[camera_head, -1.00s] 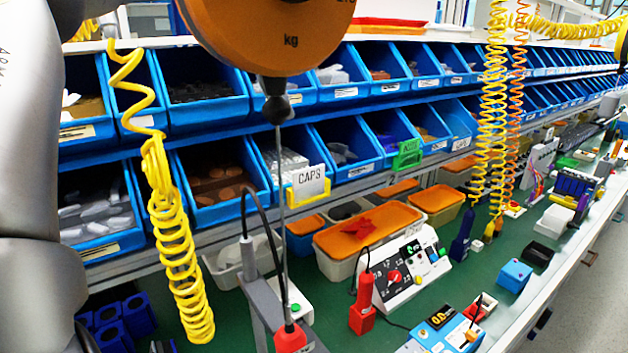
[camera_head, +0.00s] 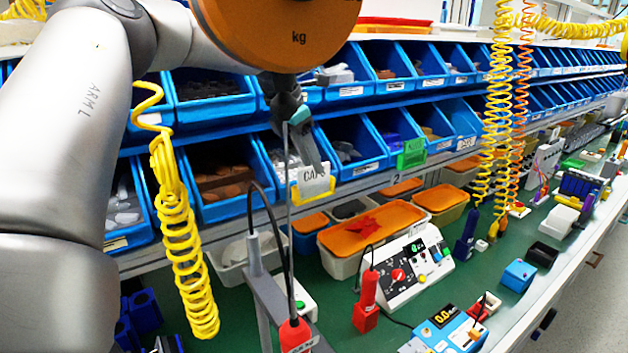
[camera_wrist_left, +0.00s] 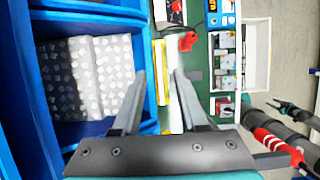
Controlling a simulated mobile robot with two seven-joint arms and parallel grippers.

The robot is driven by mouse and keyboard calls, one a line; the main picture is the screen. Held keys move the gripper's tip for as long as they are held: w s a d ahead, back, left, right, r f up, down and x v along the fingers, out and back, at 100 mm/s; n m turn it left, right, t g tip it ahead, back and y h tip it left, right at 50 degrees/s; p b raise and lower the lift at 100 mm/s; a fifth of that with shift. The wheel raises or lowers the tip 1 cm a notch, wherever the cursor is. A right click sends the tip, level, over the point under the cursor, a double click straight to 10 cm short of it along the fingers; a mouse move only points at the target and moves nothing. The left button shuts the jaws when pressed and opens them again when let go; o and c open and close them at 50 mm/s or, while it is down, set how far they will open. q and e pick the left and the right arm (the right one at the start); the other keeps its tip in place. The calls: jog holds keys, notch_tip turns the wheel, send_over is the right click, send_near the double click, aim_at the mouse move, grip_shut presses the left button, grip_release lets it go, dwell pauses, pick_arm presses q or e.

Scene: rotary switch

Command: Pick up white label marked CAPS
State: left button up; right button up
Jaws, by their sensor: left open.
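The white label marked CAPS (camera_head: 316,186) stands in a yellow holder (camera_head: 297,194) on the front of a lower blue bin. My left gripper (camera_head: 316,160) is at the label in the head view, partly behind the hanging scale, with its fingers pointing down. In the left wrist view the gripper (camera_wrist_left: 158,84) has its fingers spread. The yellow holder (camera_wrist_left: 162,75) and a thin pale strip, likely the label's edge (camera_wrist_left: 173,112), show in the gap between them. I cannot tell whether a finger touches the label. My right gripper is not clearly seen.
An orange hanging scale (camera_head: 285,30) with a thin rod blocks part of the view. A yellow coiled hose (camera_head: 178,225) hangs to the left. A green label (camera_head: 411,153) sits on a neighbouring bin. Dark and red parts at the wrist view's right edge are unclear.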

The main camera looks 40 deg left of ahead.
pick_arm(q)
jog(key=shift+w+f, duration=0.15)
jog(key=shift+f, duration=0.3)
grip_shut()
dwell(0.4)
